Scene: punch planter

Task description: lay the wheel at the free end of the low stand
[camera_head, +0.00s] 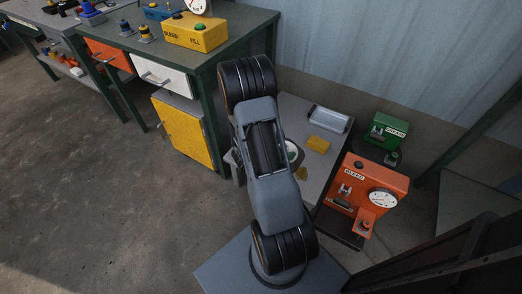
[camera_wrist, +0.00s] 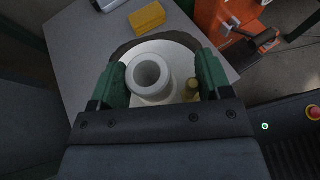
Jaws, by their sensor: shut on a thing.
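The pale wheel (camera_wrist: 172,52), a white disc with a raised ring-shaped hub and a dark edge at its far side, lies between the green fingers of my gripper (camera_wrist: 161,64). My gripper is shut on it. A small brass knob (camera_wrist: 191,87) shows beside the hub. In the head view only a sliver of the wheel (camera_head: 293,153) shows past my arm. The low stand (camera_head: 317,167) is grey and flat, and its top (camera_wrist: 75,50) lies below the wheel in the wrist view. I cannot tell whether the wheel touches it.
A yellow block (camera_head: 318,145) and a grey tray (camera_head: 328,119) occupy the stand's far part. An orange BLEED unit (camera_head: 366,190) and a green unit (camera_head: 386,130) stand to its right. A workbench (camera_head: 235,40) with a yellow control box (camera_head: 196,33) is at left.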

